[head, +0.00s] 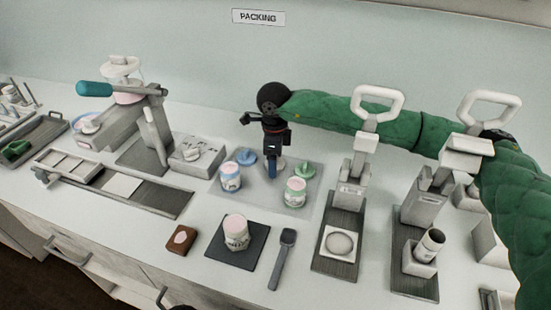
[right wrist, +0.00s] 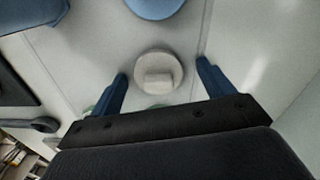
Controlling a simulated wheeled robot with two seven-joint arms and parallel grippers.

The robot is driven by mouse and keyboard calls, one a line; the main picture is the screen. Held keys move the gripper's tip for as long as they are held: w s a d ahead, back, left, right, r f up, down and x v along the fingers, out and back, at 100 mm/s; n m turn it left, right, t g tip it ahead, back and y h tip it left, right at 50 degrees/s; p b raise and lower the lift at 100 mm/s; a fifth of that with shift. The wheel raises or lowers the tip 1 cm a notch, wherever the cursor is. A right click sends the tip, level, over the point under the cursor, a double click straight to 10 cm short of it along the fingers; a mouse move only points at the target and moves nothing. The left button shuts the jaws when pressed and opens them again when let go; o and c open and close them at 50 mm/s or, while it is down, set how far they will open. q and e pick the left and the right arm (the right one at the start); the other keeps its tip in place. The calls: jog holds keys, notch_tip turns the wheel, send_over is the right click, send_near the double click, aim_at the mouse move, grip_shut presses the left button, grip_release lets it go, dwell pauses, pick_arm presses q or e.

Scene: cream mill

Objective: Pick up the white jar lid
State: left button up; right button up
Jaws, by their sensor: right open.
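The white jar lid (right wrist: 158,70) is a round disc with a raised square knob. In the right wrist view it lies between the two blue fingers of my right gripper (right wrist: 162,71), with a gap on each side. In the head view my right gripper (head: 272,178) points down over the grey mat (head: 262,203) between the blue and green jars, and mostly hides the lid. The gripper is open and holds nothing. My left gripper is not in view.
A blue-labelled jar (head: 230,178) and blue lid (head: 246,156) stand left of the gripper; a green-labelled jar (head: 295,192) and green lid (head: 304,170) stand right. A white jar (head: 237,232) sits on a dark pad (head: 256,247) in front. Lever presses (head: 344,215) stand further right.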

jog(key=shift+s+r, duration=0.1)
jog(key=shift+s, duration=0.1)
jog(key=shift+c, duration=0.9)
jog(key=shift+w, duration=0.1)
jog(key=c, duration=0.9)
jog(key=shift+o, duration=0.2)
